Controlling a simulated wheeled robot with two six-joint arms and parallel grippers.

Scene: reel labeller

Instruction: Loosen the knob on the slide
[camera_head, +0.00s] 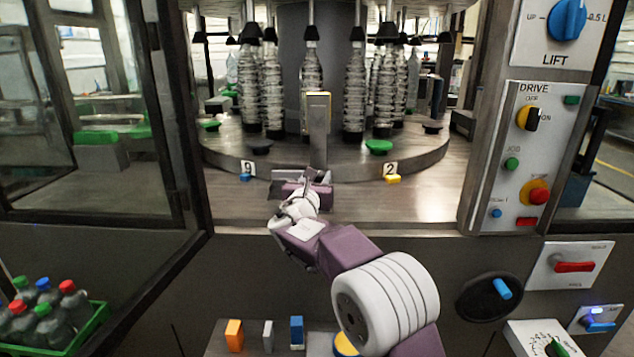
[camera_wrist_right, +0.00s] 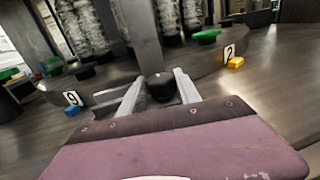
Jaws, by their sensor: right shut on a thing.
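The slide is an upright grey metal post (camera_head: 318,140) with a yellow top, standing at the front of the round bottle carousel. In the right wrist view the post (camera_wrist_right: 140,35) rises just behind a round black knob (camera_wrist_right: 161,86). My right gripper (camera_head: 312,180) reaches in low at the foot of the post and hides the knob in the head view. In the right wrist view its two fingers (camera_wrist_right: 158,92) lie on either side of the knob, shut on it. My left gripper is not in view.
Clear ribbed bottles (camera_head: 355,90) stand on the carousel (camera_head: 425,157) behind the post. Number plates 9 (camera_head: 248,168) and 2 (camera_head: 390,169) flank my gripper, with a yellow block (camera_head: 393,179) near the 2. An open door frame is left; a control panel (camera_head: 515,150) is right.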

